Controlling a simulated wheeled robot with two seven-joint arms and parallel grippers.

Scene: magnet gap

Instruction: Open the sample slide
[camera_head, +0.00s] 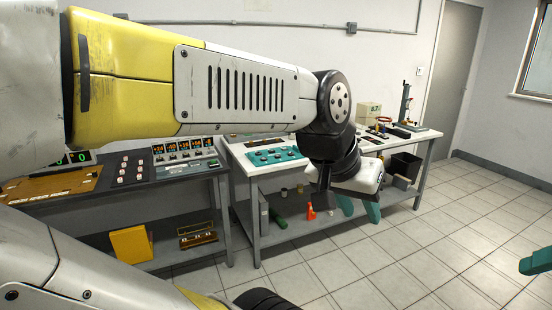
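My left gripper (359,211) hangs at the end of the arm that crosses the upper picture. Its two teal fingers show apart with nothing visible between them. In the picture it lies over the front edge and lower shelf of the white-topped bench (240,162). A teal piece (536,262) at the right edge looks like part of my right gripper; most of it is cut off. I cannot pick out the sample slide. My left forearm and wrist hide part of the bench top.
A teal panel with knobs (275,156) lies on the bench. A stand (405,105) and small apparatus are at its far right end. A dark bench with displays (185,152) stands left. An orange cone (310,211) sits on the lower shelf. The tiled floor (430,240) at right is clear.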

